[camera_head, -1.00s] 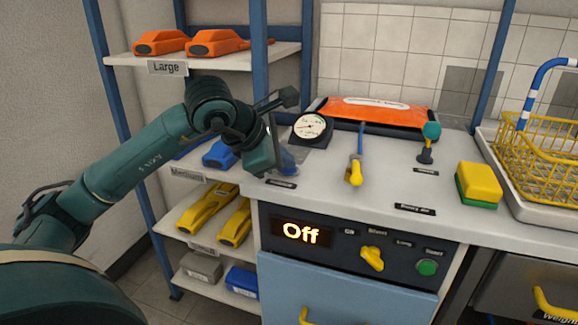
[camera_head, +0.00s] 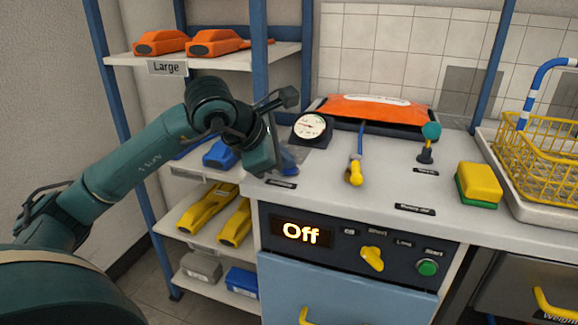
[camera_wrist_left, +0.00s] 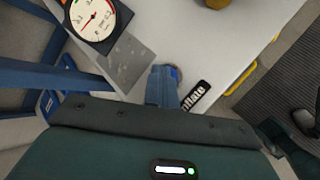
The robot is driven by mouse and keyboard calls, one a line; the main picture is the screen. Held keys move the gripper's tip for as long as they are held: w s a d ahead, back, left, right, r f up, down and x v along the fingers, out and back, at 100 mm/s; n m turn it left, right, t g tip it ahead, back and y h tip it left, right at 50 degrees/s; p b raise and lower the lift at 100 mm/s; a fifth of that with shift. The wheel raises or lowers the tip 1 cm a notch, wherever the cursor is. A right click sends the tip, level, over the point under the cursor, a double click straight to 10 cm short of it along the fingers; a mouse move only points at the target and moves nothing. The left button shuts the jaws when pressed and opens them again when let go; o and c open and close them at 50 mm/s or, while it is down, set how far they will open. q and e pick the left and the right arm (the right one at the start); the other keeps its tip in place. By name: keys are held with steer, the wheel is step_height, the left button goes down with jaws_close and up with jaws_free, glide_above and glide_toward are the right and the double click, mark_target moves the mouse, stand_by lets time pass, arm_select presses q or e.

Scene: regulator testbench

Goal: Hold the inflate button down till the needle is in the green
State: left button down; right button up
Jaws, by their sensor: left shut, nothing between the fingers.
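The pressure gauge (camera_head: 311,127) has a round white dial in a dark housing and stands on the counter. The inflate button (camera_wrist_left: 176,73) is a blue round piece beside the "Inflate" label (camera_wrist_left: 195,96), mostly hidden by my gripper. My left gripper (camera_head: 285,163) is shut and empty, pointing down at the button. Its blue-grey fingers (camera_wrist_left: 162,88) overlap the button in the left wrist view; I cannot tell whether it is pressed. My right gripper is not in view.
A orange-topped bag (camera_head: 375,108) lies behind the gauge. A blue-and-yellow lever (camera_head: 356,165), a teal-knobbed stick (camera_head: 430,140) and a sponge (camera_head: 479,184) stand to the right. Shelves (camera_head: 190,170) are at the left.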

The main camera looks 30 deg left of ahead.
mark_target(284, 172)
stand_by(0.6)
arm_select(q)
steer(key=shift+r+p, duration=0.75)
steer(key=shift+r, duration=0.15)
steer(key=shift+r, duration=0.1)
step_height(284, 172, up, 5)
steer(key=p, duration=0.4)
